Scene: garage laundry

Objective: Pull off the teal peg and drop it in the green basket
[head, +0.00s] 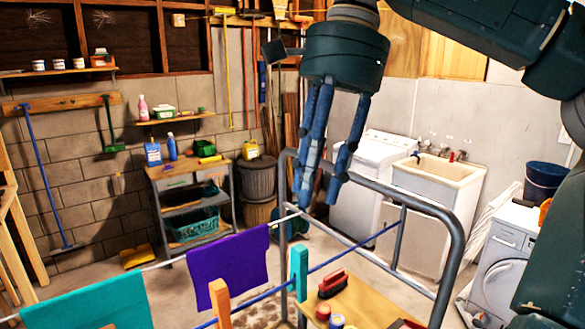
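The teal peg (299,272) stands upright, clipped on the blue line in the lower middle of the head view. My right gripper (319,194) hangs from the top with its fingers pointing down, above and slightly right of the peg. Its fingers are apart and hold nothing that I can see. A gap shows between the fingertips and the peg's top. A teal-green basket (193,228) sits on the bottom shelf of a grey cart at the left; I cannot tell whether it is the green basket. My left gripper is not in view.
An orange peg (220,302) is on the blue line left of the teal one. Purple cloth (228,268) and teal cloth (95,302) hang nearby. A grey metal rack frame (455,235) curves around the right. A wooden board (372,303) holds a red brush (333,284) below.

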